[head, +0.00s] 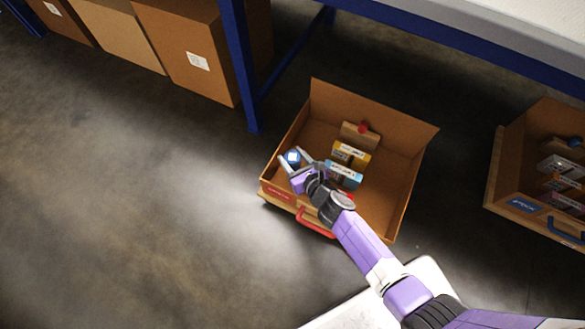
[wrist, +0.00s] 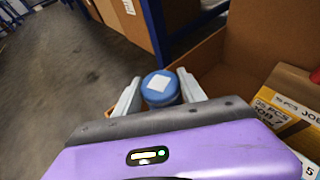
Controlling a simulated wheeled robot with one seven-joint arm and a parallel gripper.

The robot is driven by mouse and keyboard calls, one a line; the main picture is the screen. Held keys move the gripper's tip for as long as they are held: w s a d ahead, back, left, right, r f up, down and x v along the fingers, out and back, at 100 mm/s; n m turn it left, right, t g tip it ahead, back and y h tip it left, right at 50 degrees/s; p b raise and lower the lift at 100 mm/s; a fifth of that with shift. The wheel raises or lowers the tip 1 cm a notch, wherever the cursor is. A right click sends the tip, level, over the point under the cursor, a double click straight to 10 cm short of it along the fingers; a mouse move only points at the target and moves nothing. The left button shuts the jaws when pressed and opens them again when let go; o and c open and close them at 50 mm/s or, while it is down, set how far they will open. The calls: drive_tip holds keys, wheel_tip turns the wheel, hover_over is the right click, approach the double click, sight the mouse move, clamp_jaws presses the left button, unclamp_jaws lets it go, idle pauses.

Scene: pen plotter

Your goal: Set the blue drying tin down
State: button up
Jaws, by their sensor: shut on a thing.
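The blue drying tin (wrist: 161,89) is round, with a white square label on its lid. It also shows in the head view (head: 292,158), at the left side of an open cardboard box (head: 400,132). My gripper (wrist: 160,92) is shut on the tin, with one pale finger on each side of it. In the head view my gripper (head: 293,162) reaches over the box's near left part. The tin looks upright. I cannot tell whether its base touches the box floor, as my fingers and wrist hide its lower part.
In the box stand a yellow carton (head: 350,154), a light blue carton (head: 344,174) and a red-knobbed thing (head: 362,128). A red handle (head: 316,224) is at the front. Another box (head: 535,160) stands right. A blue rack leg (head: 243,70) is behind. The left floor is clear.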

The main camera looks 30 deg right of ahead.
sight(293, 166)
drive_tip(key=shift+f+b, duration=2.05)
drive_tip(key=shift+f, duration=0.45)
drive_tip(key=shift+f+b, duration=0.4)
drive_tip(key=shift+f, duration=0.25)
drive_tip(key=o, duration=1.5)
drive_tip(key=shift+s+f, duration=0.1)
drive_tip(key=shift+c, duration=0.2)
drive_tip(key=shift+r+p, duration=0.3)
drive_tip(key=shift+r, duration=0.15)
drive_tip(key=p+v, duration=0.3)
drive_tip(key=v, duration=0.9)
drive_tip(key=shift+r, duration=0.35)
